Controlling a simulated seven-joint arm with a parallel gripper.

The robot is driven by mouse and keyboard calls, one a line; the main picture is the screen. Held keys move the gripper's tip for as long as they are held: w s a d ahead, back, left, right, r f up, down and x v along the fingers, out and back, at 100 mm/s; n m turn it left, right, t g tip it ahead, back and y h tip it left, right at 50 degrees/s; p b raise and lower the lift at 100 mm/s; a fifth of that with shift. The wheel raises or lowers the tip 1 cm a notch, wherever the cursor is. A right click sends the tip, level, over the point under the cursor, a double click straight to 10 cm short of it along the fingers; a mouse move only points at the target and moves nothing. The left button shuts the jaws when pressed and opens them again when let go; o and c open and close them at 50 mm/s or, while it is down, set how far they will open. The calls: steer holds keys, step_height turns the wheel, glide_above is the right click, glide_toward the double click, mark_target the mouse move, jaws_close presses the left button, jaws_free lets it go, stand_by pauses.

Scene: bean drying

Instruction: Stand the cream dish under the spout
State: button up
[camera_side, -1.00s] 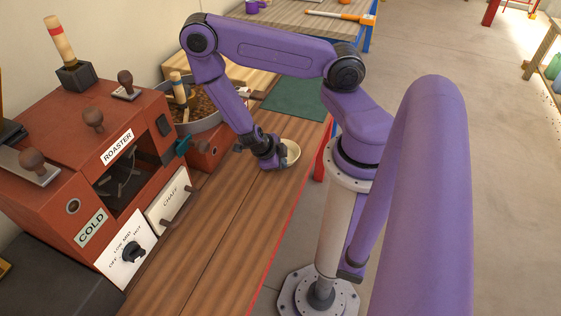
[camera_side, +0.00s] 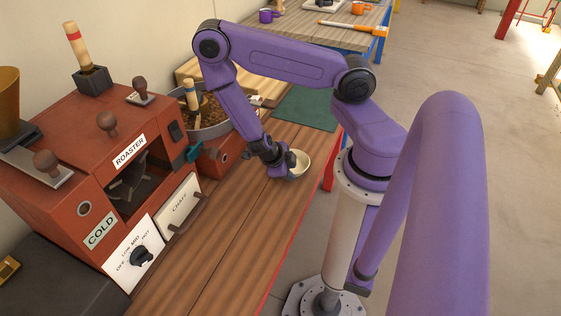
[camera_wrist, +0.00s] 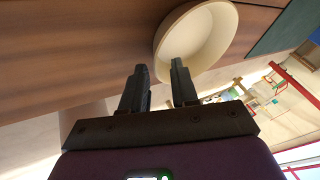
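The cream dish (camera_side: 304,164) is a shallow round bowl, upright on the wooden bench right beside my gripper (camera_side: 286,172). In the wrist view the dish (camera_wrist: 205,35) lies just beyond the fingertips. My gripper (camera_wrist: 159,65) has its two dark fingers apart. The right finger overlaps the dish's rim and the left finger is outside it. I cannot tell whether either finger touches the dish. A spout is not clearly made out; a red housing (camera_side: 210,164) with a dark round front part sits under the bean pan.
The red roaster (camera_side: 75,165) stands at left, with a white chaff drawer (camera_side: 181,207). The round metal pan of beans (camera_side: 225,124) stands behind it, with a teal handle (camera_side: 193,153). A green mat (camera_side: 305,109) lies farther back. The front bench (camera_side: 225,245) is clear.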

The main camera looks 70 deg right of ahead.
steer(key=w+a+r+m+t+y, duration=0.1)
steer(key=w+a+r+m+t, duration=0.1)
steer(key=a+r+m, duration=0.65)
steer(key=w+a+r+m+t, duration=0.1)
steer(key=w+a+r+m, duration=0.3)
steer(key=r, duration=0.7)
steer(key=s+a+r+m+y, duration=0.2)
steer(key=s+r+m, duration=0.3)
steer(key=s+m, duration=0.1)
steer(key=s+a+r+m+y, duration=0.2)
steer(key=s+r+m, duration=0.3)
steer(key=m, duration=0.3)
steer(key=shift+s+r+y, duration=0.15)
steer(key=shift+s+y, duration=0.35)
steer(key=shift+s, duration=0.4)
steer(key=shift+m, duration=0.25)
